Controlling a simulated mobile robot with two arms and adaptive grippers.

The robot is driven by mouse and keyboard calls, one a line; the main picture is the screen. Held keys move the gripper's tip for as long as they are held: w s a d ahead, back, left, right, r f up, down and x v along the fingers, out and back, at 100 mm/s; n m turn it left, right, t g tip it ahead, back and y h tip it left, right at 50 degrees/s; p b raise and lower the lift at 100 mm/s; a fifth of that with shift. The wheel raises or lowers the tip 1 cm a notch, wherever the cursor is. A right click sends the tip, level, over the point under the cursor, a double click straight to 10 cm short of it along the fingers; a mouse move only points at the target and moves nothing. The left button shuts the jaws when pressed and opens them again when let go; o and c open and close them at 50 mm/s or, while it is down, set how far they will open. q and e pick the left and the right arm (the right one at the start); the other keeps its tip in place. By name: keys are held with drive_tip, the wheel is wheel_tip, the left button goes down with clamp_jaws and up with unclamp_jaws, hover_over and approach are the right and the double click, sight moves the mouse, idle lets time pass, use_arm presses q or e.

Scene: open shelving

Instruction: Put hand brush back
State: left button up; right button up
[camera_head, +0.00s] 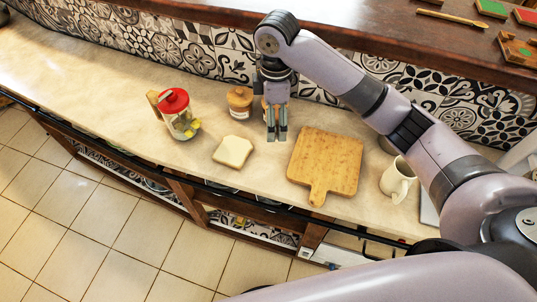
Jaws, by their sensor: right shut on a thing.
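My right gripper (277,138) points down over the stone counter (120,92), between a small jar with a wooden lid (240,102) and a wooden cutting board (327,163). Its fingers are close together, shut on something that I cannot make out. Part of a brownish item shows behind the fingers; I cannot tell whether it is held or stands behind. I cannot pick out a hand brush for certain. My left gripper is not in view.
A red-lidded glass jar (180,114) and a slice of bread (233,151) lie left of the gripper. A white mug (397,180) stands right of the board. A raised wooden ledge (380,28) carries a thin wooden stick (452,18). The counter's left part is clear.

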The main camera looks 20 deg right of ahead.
wheel_tip(320, 180, down, 7)
drive_tip(key=p, duration=0.1)
hover_over(273, 160)
wheel_tip(273, 160, down, 5)
drive_tip(key=shift+r+p, duration=0.1)
drive_tip(key=shift+p, duration=0.3)
wheel_tip(273, 160, down, 4)
drive_tip(key=shift+f+p, duration=0.1)
drive_tip(key=shift+p, duration=0.25)
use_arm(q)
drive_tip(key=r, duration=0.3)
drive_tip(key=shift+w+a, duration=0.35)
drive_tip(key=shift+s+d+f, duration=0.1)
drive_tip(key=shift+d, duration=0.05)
use_arm(e)
drive_tip(key=shift+f, duration=0.15)
drive_tip(key=o, duration=1.2)
drive_tip(key=shift+c, duration=0.2)
use_arm(q)
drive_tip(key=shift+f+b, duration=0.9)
drive_tip(key=shift+b, duration=0.05)
use_arm(e)
wheel_tip(273, 160, up, 12)
drive_tip(key=shift+r, duration=0.15)
